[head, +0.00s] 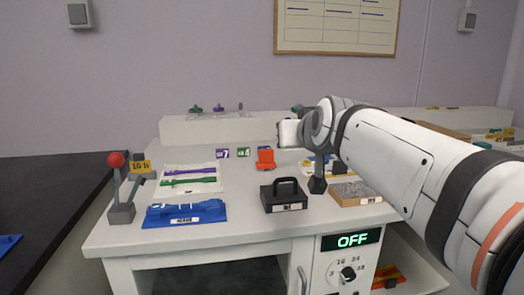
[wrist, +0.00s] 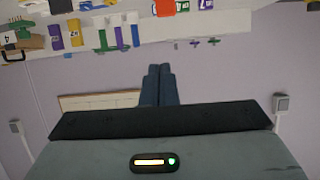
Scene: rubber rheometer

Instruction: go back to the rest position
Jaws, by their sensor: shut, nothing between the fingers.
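My gripper (wrist: 158,70) shows in the wrist view, with its two dark fingers together and nothing between them. The wrist view is upside down, with the bench at the top and the wall below. The fingers point toward the bench and appear clear of the things on it. In the head view my white arm reaches in from the right over the bench's right part; the fingers cannot be made out there.
A dark counter (head: 40,200) stands left.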

